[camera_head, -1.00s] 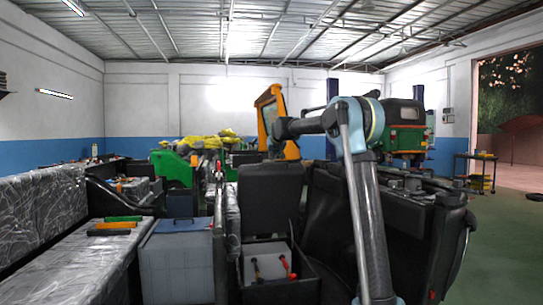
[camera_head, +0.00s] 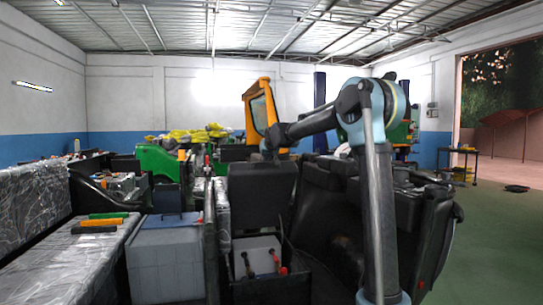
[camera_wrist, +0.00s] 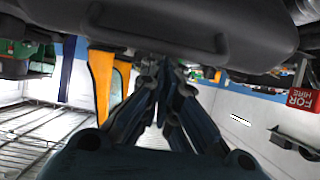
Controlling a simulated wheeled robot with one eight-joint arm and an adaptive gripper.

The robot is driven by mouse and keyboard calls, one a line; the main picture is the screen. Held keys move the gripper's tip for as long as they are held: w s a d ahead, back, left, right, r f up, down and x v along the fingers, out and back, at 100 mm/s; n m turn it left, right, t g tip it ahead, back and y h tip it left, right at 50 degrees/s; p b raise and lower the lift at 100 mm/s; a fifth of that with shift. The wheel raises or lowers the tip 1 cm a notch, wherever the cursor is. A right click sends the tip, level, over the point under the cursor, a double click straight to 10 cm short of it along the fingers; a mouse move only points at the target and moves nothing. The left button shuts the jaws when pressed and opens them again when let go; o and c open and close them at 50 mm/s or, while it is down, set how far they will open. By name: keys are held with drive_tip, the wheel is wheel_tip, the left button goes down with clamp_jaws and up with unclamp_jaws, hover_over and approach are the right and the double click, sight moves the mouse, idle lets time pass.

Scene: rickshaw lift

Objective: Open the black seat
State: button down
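A black seat panel (camera_head: 262,195) stands upright in the middle of the head view, behind an open box holding tools. In the wrist view, which is upside down, a large black padded surface (camera_wrist: 235,30) with a rectangular raised outline fills the top, close below the wrist in the room. I cannot tell for sure that it is the same panel. My gripper (camera_head: 270,150) is above and behind the upright panel's top edge, small and partly hidden. In the wrist view my gripper's dark fingers (camera_wrist: 165,75) converge, look shut, and hold nothing visible.
A grey crate with a blue lid (camera_head: 167,258) and a plastic-wrapped bench (camera_head: 30,215) stand at left. More black seats (camera_head: 410,215) crowd the right. An orange frame (camera_head: 262,108) rises behind my gripper. Open green floor (camera_head: 500,240) lies at far right.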

drive_tip(key=s+d+f, duration=0.2)
drive_tip(key=s+f, duration=0.2)
drive_tip(key=s, duration=0.2)
drive_tip(key=shift+s, duration=0.25)
